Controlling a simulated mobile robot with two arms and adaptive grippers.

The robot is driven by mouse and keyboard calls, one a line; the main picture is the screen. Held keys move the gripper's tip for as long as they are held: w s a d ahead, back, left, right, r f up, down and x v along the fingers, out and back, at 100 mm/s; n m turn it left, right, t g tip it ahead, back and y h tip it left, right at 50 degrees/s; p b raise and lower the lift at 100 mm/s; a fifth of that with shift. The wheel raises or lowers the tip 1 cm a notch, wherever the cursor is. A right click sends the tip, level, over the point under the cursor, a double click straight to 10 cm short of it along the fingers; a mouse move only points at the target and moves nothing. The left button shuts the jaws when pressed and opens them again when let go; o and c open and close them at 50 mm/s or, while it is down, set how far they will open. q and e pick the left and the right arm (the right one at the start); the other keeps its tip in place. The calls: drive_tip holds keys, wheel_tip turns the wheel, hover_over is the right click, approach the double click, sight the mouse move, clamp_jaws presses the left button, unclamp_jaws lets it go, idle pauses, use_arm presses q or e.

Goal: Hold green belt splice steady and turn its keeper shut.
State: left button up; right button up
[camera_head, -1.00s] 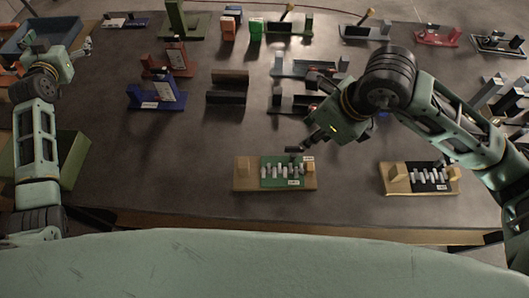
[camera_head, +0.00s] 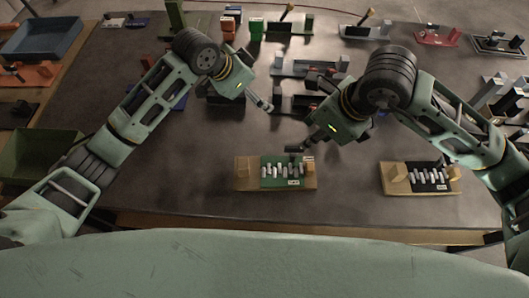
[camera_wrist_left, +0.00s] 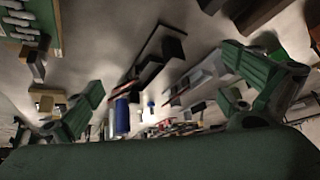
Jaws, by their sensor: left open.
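The green belt splice (camera_head: 286,171) lies on a light wooden base with wooden blocks at both ends, near the front middle of the table. Several pale pegs cross it. A dark piece stands at its rear edge; I cannot tell whether this is the keeper. My left gripper (camera_head: 264,103) is open and empty, behind the splice and above the table. Its spread fingers also show in the left wrist view (camera_wrist_left: 165,100), with part of the green splice (camera_wrist_left: 28,12) in the top left corner. My right gripper (camera_head: 303,147) is just behind the splice's rear edge; its fingertips are too small to read.
A similar black splice (camera_head: 430,178) on a wooden base lies to the right. A blue bin (camera_head: 42,38) and a green bin (camera_head: 40,158) stand at the left. Several fixtures fill the back. The table left of the green splice is clear.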

use_arm(q)
drive_tip(key=s+d+f+m+g+y, duration=0.25)
drive_tip(key=s+d, duration=0.25)
drive_tip(key=s, duration=0.4)
drive_tip(key=m+g+y, duration=0.2)
drive_tip(key=m+y, duration=0.1)
drive_tip(key=m, duration=0.1)
hover_over(264, 170)
drive_tip(key=shift+w+d+f+n+h, duration=0.1)
drive_tip(key=shift+f+n+h, duration=0.05)
drive_tip(key=shift+f, duration=0.25)
drive_tip(key=shift+w+d+f+n+h, duration=0.1)
drive_tip(key=shift+f, duration=0.3)
drive_tip(key=shift+s+a+f, duration=0.15)
drive_tip(key=shift+s+f, duration=0.05)
drive_tip(key=shift+f, duration=0.05)
wheel_tip(264, 170, down, 7)
drive_tip(key=shift+f, duration=0.2)
drive_tip(key=shift+c, duration=0.3)
